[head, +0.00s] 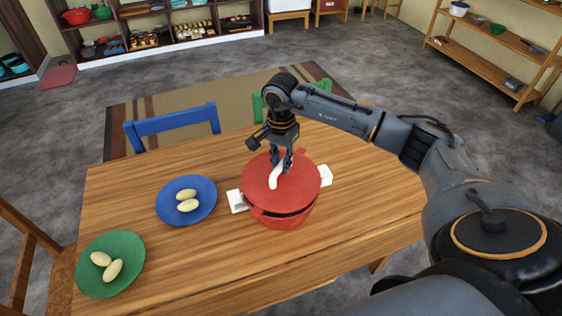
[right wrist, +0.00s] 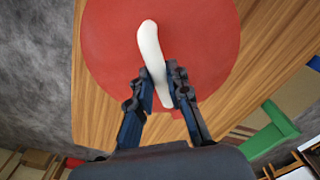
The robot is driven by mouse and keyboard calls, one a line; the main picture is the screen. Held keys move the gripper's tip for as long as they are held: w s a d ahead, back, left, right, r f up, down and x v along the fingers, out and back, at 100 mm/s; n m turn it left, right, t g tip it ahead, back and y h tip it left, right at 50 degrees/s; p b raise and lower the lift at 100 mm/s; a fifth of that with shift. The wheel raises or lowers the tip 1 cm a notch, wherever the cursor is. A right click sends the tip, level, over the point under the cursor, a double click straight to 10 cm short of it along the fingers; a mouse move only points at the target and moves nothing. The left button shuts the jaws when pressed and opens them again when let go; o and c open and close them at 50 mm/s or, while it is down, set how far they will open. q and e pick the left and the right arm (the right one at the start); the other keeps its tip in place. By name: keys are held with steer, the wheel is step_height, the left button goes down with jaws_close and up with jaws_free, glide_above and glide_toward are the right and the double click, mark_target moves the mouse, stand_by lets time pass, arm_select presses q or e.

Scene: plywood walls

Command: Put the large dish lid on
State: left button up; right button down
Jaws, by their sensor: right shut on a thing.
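The large red lid (head: 260,184) with a white curved handle (head: 276,178) is over the red dish (head: 281,218) on the wooden table. A dark gap shows between lid and dish at the front, so the lid looks slightly tilted or not flush. My right gripper (head: 281,163) is shut on the lid's handle from above. In the right wrist view, the gripper (right wrist: 165,95) has its fingers on either side of the white handle (right wrist: 152,55), and the red lid (right wrist: 205,45) fills the top, hiding the dish. My left gripper is not in view.
A blue plate (head: 165,208) and a green plate (head: 85,278), each with two pale oval items, are left of the dish. A blue chair (head: 172,128) stands behind the table (head: 340,245). The table's right part is clear.

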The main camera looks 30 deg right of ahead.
steer(key=shift+f+b, duration=0.85)
steer(key=shift+f, duration=0.05)
steer(key=shift+f+b, duration=0.4)
steer(key=shift+b, duration=0.05)
steer(key=shift+f+b, duration=0.15)
steer(key=shift+b, duration=0.2)
steer(key=shift+f, duration=0.1)
stand_by(0.4)
